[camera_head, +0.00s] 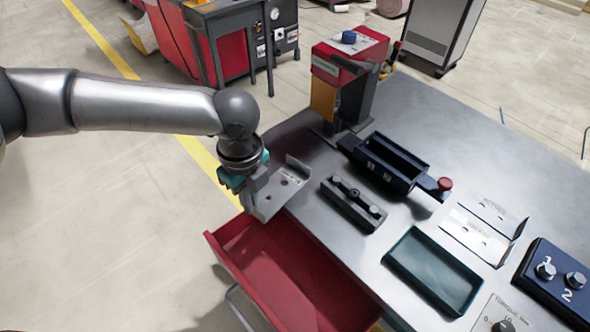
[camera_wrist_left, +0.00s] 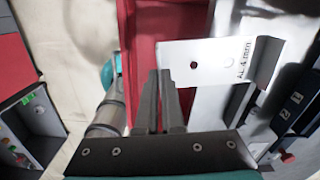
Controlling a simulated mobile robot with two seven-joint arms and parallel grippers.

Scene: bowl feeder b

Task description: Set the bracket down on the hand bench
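The bracket (camera_head: 283,192) is a bent silver metal plate with holes and printed lettering. My left gripper (camera_head: 252,188) is shut on one edge of it, at the left edge of the bench. In the left wrist view the fingers (camera_wrist_left: 162,85) are close together at the lower left of the bracket (camera_wrist_left: 212,58). I cannot tell whether the bracket touches the bench top. The hand bench (camera_head: 410,112) is a grey metal table. My right gripper is in neither view.
A red bin (camera_head: 233,253) hangs at the bench's near-left side, below the bracket. A red machine (camera_head: 345,75) stands behind.

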